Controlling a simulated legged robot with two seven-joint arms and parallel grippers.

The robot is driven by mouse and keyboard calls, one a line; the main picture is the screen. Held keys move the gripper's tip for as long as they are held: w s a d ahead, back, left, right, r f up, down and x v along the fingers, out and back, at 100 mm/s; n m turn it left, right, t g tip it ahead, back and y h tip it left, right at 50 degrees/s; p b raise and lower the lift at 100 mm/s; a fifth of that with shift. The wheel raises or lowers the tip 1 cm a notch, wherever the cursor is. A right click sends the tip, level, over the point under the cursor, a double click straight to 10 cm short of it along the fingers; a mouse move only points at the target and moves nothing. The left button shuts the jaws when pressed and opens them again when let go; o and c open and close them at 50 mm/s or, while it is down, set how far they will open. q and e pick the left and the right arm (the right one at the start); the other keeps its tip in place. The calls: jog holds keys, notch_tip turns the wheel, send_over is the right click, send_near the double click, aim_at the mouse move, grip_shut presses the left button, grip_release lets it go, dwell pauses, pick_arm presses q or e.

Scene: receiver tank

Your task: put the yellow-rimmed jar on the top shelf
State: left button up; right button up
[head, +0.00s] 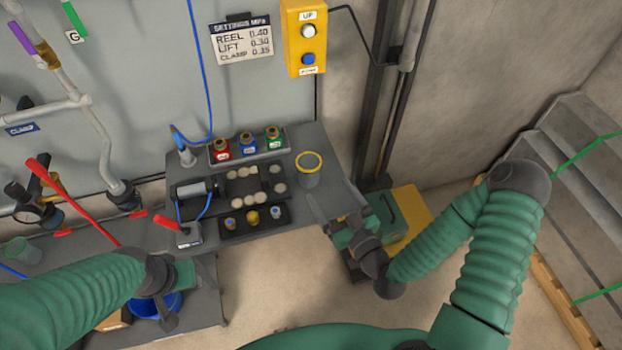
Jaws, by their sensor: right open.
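The yellow-rimmed jar (308,176) is a grey cup with a yellow ring at its top. It stands upright at the right end of the grey workbench (297,143). My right gripper (337,208) is open and empty, just below and right of the jar, close to the bench's right edge and apart from the jar. My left gripper (168,308) is at the lower left over a blue bucket; its fingers are too unclear to read. I cannot make out a top shelf in this view.
Red, blue and green bottles (248,144) stand in a rack, with pale discs and a black tray (254,220) in front. A red lever (170,223) rises at the bench's left. A yellow control box (304,37) hangs above. Grey steps (590,150) are at right.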

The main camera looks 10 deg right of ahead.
aim_at(314, 173)
jog(key=x, duration=0.5)
jog(key=shift+w+a, duration=0.3)
jog(key=shift+a, duration=0.2)
jog(key=w, duration=0.2)
jog(key=w+f, duration=0.1)
jog(key=w, duration=0.2)
jog(key=shift+w+f, duration=0.15)
jog(key=shift+w, duration=0.15)
jog(key=shift+w+a, duration=0.15)
pick_arm(q)
jog(key=shift+a+f, duration=0.3)
jog(key=shift+f, duration=0.6)
pick_arm(e)
jog(key=shift+a, duration=0.2)
jog(key=shift+c, duration=0.3)
